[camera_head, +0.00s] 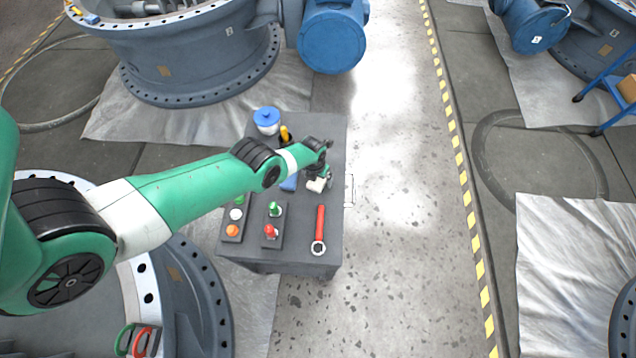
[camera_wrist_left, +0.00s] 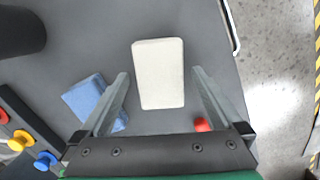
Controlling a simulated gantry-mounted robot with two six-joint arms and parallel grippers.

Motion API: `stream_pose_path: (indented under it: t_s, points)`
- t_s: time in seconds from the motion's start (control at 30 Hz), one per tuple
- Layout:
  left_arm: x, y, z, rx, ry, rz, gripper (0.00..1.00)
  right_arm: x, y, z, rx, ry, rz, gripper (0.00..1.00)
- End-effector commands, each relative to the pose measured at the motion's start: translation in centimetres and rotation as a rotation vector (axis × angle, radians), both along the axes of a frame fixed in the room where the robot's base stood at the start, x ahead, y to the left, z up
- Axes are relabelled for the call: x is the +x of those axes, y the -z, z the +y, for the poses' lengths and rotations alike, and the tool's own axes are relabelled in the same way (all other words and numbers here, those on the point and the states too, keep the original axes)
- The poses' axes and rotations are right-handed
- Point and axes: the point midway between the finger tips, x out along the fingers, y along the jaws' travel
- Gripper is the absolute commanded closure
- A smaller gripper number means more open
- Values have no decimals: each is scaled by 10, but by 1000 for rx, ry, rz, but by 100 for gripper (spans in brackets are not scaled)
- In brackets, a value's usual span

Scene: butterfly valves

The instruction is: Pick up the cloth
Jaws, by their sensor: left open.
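A white rectangular pad (camera_wrist_left: 158,72), which looks like a folded cloth, lies flat on the grey cart top (camera_head: 327,135). In the head view the white pad (camera_head: 316,185) shows just below my left gripper (camera_head: 322,174). In the left wrist view my left gripper (camera_wrist_left: 160,78) is open, with one finger on each side of the pad and a gap on both sides. Whether the fingertips are level with the pad or above it I cannot tell. A blue block or cloth (camera_wrist_left: 84,98) lies left of it, partly behind the left finger. My right gripper is not in view.
On the cart are a red-handled wrench (camera_head: 320,226), a blue-lidded white container (camera_head: 267,121), and trays with coloured knobs (camera_head: 270,232). A large grey-blue valve (camera_head: 190,55) stands behind. The floor (camera_head: 400,200) right of the cart is clear.

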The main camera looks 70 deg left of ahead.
Motion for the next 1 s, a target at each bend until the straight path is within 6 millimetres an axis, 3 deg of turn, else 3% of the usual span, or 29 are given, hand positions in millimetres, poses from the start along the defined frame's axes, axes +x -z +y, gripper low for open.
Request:
stream_pose_path:
  t_s: [0.97,1.0]
  points:
    - [1,7,1,1,0,-1,0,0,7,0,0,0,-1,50]
    - [1,7,1,1,0,-1,4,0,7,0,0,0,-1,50]
